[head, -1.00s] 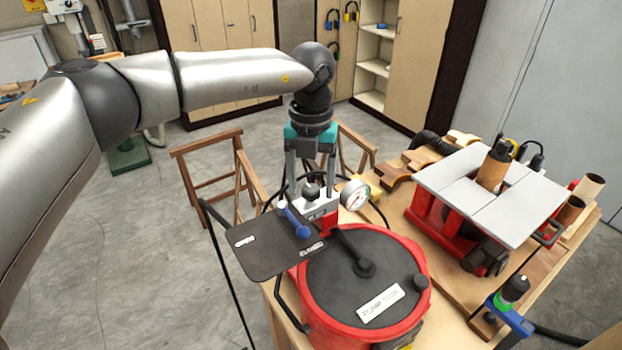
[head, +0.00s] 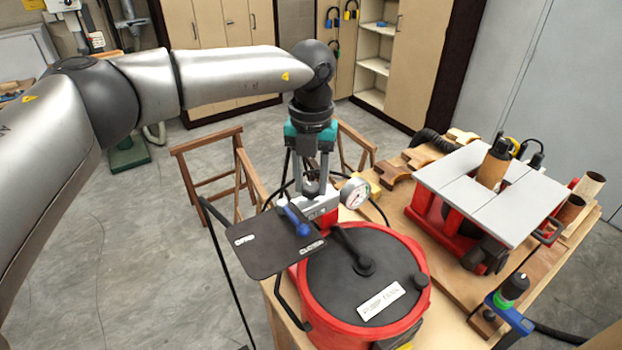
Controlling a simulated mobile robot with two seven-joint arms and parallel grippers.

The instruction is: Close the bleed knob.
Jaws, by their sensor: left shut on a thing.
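The dark bleed knob (head: 312,190) sits on top of a light grey block with a red base, behind the round red pump tank (head: 340,325). My left gripper (head: 313,182) points straight down from above and is shut on the knob; its fingers hide part of the knob. A round white dial gauge (head: 355,193) stands just right of the block. The knob's turn position cannot be read. My right gripper is not in view.
A blue lever (head: 297,220) lies over a dark plate (head: 265,250) marked OPEN and CLOSED, close in front of the gripper. A red machine with a pale table (head: 480,190) stands to the right. Wooden trestles (head: 210,170) stand behind at left.

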